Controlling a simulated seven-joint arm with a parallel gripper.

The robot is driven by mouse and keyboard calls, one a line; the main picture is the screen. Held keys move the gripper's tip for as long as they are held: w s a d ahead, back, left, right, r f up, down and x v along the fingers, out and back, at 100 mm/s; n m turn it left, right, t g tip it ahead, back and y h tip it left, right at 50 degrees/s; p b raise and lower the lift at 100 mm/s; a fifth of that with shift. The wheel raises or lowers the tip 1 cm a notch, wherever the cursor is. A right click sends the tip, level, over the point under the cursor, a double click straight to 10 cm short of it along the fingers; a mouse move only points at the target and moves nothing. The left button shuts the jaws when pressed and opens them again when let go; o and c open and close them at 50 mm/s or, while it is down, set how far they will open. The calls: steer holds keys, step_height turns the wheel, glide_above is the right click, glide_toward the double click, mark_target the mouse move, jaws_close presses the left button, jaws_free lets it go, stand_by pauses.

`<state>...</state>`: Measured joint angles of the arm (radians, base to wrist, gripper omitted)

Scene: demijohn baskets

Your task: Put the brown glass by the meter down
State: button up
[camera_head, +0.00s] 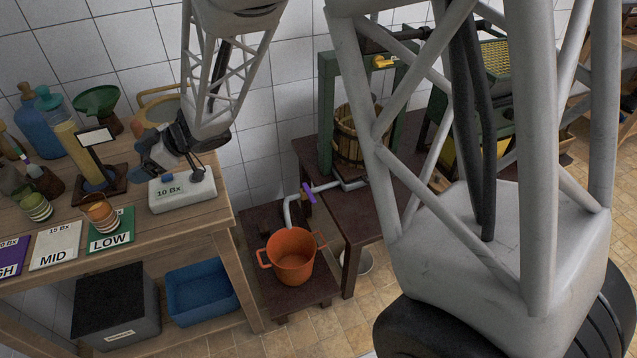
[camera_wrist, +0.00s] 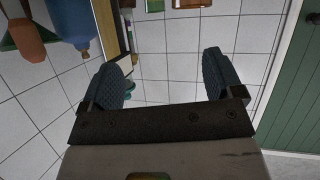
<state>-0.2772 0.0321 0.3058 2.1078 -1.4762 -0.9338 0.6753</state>
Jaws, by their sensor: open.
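The brown glass (camera_head: 100,212), amber with bands, stands upright on the wooden bench at the green LOW card (camera_head: 112,236), apart from my gripper. The meter (camera_head: 183,190), a white box reading 10 Bx, sits to its right near the bench's right end. My gripper (camera_head: 148,153) is over the back of the meter, pointing left. In the wrist view my gripper (camera_wrist: 165,82) has its two blue pads wide apart with nothing between them. The glass is not seen in the wrist view.
A green-banded glass (camera_head: 36,206) stands behind the white MID card (camera_head: 55,246). A stand with a yellow cylinder (camera_head: 95,165), a blue bottle (camera_head: 37,128) and a green funnel (camera_head: 97,102) are farther back. An orange bucket (camera_head: 291,258) is below, right of the bench.

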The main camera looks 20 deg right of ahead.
steer(key=w+d+r+m+t+h, duration=0.2)
steer(key=d+r+m+t+h, duration=0.45)
steer(key=d, duration=0.65)
steer(key=s+d+r+m+t+h, duration=0.1)
steer(key=s+d+r+m+h, duration=0.15)
steer(key=d, duration=0.35)
steer(key=s+d+r+m+h, duration=0.1)
steer(key=s+d+r+h, duration=0.15)
steer(key=d, duration=0.25)
steer(key=s+d+m+g+h, duration=0.1)
steer(key=s+d+m+g, duration=0.1)
steer(key=s+d, duration=0.35)
steer(key=s+d+m+g+h, duration=0.2)
steer(key=s+d+m, duration=0.1)
steer(key=s, duration=0.6)
steer(key=s+f+m+g+y, duration=0.1)
steer(key=s+g, duration=0.3)
steer(key=s, duration=1.1)
steer(key=shift+d+f+m+y, duration=0.15)
steer(key=shift+f+m+y, duration=0.25)
steer(key=shift+f, duration=0.1)
